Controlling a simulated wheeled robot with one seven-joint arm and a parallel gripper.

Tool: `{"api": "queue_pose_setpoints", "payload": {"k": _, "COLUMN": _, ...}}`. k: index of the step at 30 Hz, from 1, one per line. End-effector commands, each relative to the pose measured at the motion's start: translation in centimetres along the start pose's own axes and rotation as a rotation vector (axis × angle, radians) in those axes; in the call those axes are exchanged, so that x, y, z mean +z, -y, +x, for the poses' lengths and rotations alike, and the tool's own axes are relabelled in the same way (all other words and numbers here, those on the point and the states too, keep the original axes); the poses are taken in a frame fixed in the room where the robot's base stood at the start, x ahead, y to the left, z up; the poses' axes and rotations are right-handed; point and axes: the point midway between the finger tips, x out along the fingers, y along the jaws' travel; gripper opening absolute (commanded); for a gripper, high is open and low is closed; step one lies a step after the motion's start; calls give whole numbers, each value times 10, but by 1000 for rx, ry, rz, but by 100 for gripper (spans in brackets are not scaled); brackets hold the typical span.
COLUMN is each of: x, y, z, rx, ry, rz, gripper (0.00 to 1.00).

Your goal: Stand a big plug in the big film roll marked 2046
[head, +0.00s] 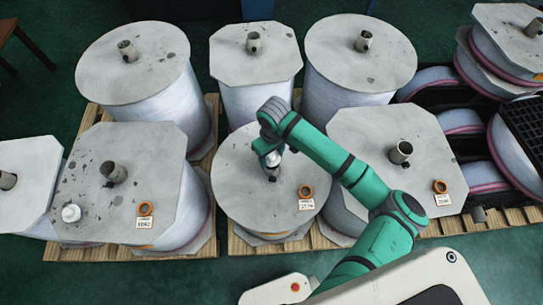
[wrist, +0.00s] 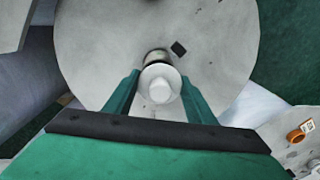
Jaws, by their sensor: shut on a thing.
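A white plug (wrist: 160,90) sits between the fingers of my gripper (wrist: 159,76) in the wrist view. My gripper is shut on it. In the head view, my gripper (head: 272,160) is over the middle of the front centre film roll (head: 245,195), which has a round grey top. The plug is in line with the roll's core tube (wrist: 157,56). I cannot tell whether its lower end is inside the tube. This roll carries a small label (head: 306,204), too small to read surely. Another white plug (head: 71,213) stands on the front left roll (head: 95,185).
Film rolls with open core tubes stand close around: the front right roll (head: 425,150) and several behind, such as the back centre roll (head: 230,50). Orange rings (head: 145,208) lie on the front tops. Black crates (head: 525,120) stand at the right.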

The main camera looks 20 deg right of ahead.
Motion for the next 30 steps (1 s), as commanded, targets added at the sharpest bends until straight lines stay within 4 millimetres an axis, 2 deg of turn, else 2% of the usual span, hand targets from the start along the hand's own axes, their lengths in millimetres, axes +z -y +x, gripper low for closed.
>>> {"api": "queue_pose_setpoints", "payload": {"k": 30, "x": 0, "y": 0, "z": 11, "rx": 0, "ry": 0, "rz": 1, "gripper": 28}}
